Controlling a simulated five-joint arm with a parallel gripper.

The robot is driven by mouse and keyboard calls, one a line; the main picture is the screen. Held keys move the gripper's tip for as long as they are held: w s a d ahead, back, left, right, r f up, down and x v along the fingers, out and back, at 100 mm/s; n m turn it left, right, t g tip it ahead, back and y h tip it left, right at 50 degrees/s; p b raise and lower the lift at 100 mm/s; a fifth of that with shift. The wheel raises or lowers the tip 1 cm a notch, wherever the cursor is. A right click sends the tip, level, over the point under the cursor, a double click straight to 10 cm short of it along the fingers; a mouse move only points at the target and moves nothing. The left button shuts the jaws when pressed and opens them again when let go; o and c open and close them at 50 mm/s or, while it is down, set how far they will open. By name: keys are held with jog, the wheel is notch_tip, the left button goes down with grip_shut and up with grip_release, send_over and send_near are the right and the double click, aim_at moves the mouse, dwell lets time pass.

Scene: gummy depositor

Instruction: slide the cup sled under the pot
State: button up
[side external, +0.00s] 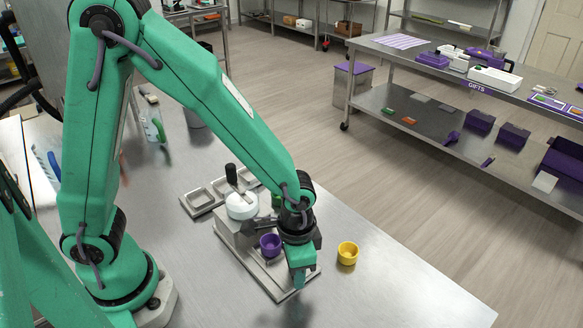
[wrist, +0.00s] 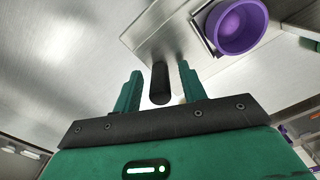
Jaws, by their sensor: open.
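The white pot (side external: 241,206) with a black upright handle sits on the metal depositor stand (side external: 238,238). A purple cup (side external: 270,245) is on the cup sled, in front of and to the right of the pot, not beneath it. In the wrist view the purple cup (wrist: 238,25) sits in the metal sled (wrist: 200,38). A black peg (wrist: 160,85) stands between the two green fingers of my open gripper (wrist: 159,68), with visible gaps on both sides. In the side view my gripper (side external: 298,275) points down at the plate's near end and hides the peg.
A yellow cup (side external: 347,253) stands on the table right of my gripper. A metal mould tray (side external: 203,196) lies behind the pot. The table's front right is clear. A shelf (side external: 440,110) with purple boxes stands across the floor.

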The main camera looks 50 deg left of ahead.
aim_at(275, 255)
grip_shut()
jog(key=shift+a, duration=3.45)
grip_release()
